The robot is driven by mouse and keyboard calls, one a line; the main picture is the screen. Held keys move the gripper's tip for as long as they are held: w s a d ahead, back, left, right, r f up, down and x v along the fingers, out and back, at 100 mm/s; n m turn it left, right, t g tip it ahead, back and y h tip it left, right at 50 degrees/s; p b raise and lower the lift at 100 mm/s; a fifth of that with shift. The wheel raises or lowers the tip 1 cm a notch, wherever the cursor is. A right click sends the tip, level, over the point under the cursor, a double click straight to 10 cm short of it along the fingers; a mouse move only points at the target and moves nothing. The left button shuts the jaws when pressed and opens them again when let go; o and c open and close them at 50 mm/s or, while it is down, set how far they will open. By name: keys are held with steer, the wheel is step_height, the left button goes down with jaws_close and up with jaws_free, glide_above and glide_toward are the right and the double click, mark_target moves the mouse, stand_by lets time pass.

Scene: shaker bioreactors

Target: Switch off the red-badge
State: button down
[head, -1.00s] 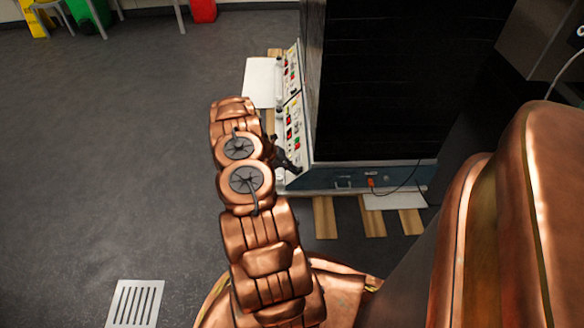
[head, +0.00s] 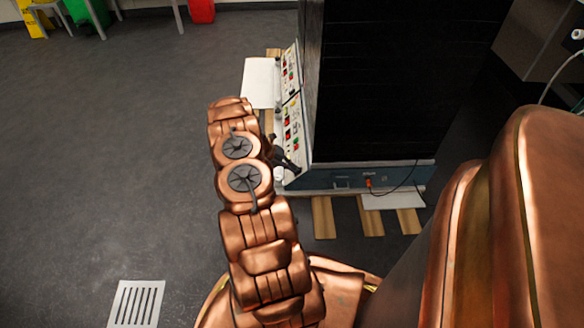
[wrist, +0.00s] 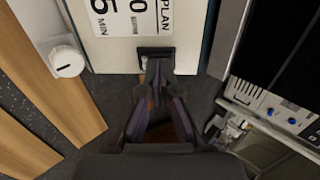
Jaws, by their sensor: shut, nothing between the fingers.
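The dark shaker machine (head: 400,80) stands right of my arm in the head view, with light control panels (head: 293,112) of red, green and dark controls along its left side. I cannot make out a red badge. In the wrist view a small black switch (wrist: 145,52) sits at the lower edge of a pale panel with printed labels (wrist: 115,40). My gripper (wrist: 157,64) is shut and empty, its fingertips at the switch and partly covering it. I cannot tell whether they touch it or which way it is set. In the head view my gripper (head: 290,166) is small beside the panel's near end.
A white round knob (wrist: 66,62) is left of the fingers in the wrist view. Another panel with blue knobs (wrist: 270,112) is at the right. Wooden slats (head: 323,217) lie under the machine. A cable with an orange plug (head: 369,182) is on its near face.

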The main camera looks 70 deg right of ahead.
steer(key=p+v, duration=0.5)
steer(key=v, duration=0.9)
steer(key=shift+s+r, duration=0.3)
steer(key=shift+d, duration=0.1)
